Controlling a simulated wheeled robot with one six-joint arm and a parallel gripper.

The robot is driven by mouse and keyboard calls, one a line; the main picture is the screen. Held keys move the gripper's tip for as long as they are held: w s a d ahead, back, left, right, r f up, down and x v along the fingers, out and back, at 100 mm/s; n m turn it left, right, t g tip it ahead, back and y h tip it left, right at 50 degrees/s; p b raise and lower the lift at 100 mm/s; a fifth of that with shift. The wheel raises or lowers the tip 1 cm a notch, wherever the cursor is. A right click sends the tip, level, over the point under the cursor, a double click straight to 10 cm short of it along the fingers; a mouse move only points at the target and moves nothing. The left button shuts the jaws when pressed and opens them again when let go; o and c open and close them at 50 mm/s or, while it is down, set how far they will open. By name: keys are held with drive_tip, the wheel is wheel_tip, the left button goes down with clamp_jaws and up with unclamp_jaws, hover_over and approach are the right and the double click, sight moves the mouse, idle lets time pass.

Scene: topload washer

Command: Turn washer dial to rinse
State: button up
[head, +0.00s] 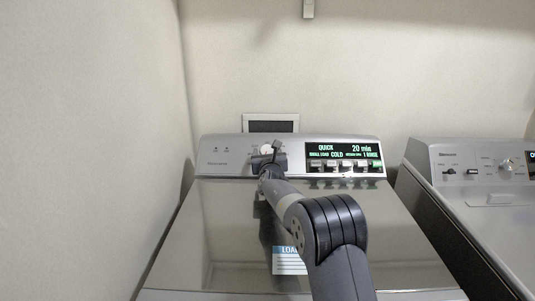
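The topload washer (222,225) stands in front of me with its lid shut. Its dial (266,149) is a pale round knob on the control panel, mostly hidden behind my gripper. My gripper (268,158) is at the dial, pointing at the panel. I cannot tell whether its fingers touch the dial, or whether they are open or shut. The lit display (344,151) right of the dial reads QUICK, 20 min, SMALL LOAD, COLD and 1 RINSE. The dial's pointer and labels are too small or covered to read.
Several small buttons (346,168) sit under the display, right of my gripper. A second machine (470,180) stands close on the right. A wall is near on the left, and a framed wall box (271,124) is behind the panel. Above the lid is free room.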

drive_tip(key=c, duration=0.7)
drive_tip(key=shift+r+m+h+p, duration=0.15)
drive_tip(key=shift+m+h+p, duration=0.45)
drive_tip(key=shift+p, duration=0.2)
drive_tip(key=m+h+p, duration=0.2)
drive_tip(key=m+p, duration=0.1)
drive_tip(key=shift+a, duration=0.2)
drive_tip(key=shift+a+m+g+h+p, duration=0.1)
drive_tip(key=shift+m+g+h+p, duration=0.45)
drive_tip(key=shift+m+h+p, duration=0.75)
drive_tip(key=shift+a+m+g+h+p, duration=0.1)
drive_tip(key=shift+m+g+h+p, duration=0.6)
drive_tip(key=shift+m+h, duration=1.05)
drive_tip(key=shift+m, duration=0.35)
drive_tip(key=o, duration=1)
drive_tip(key=shift+c, duration=0.2)
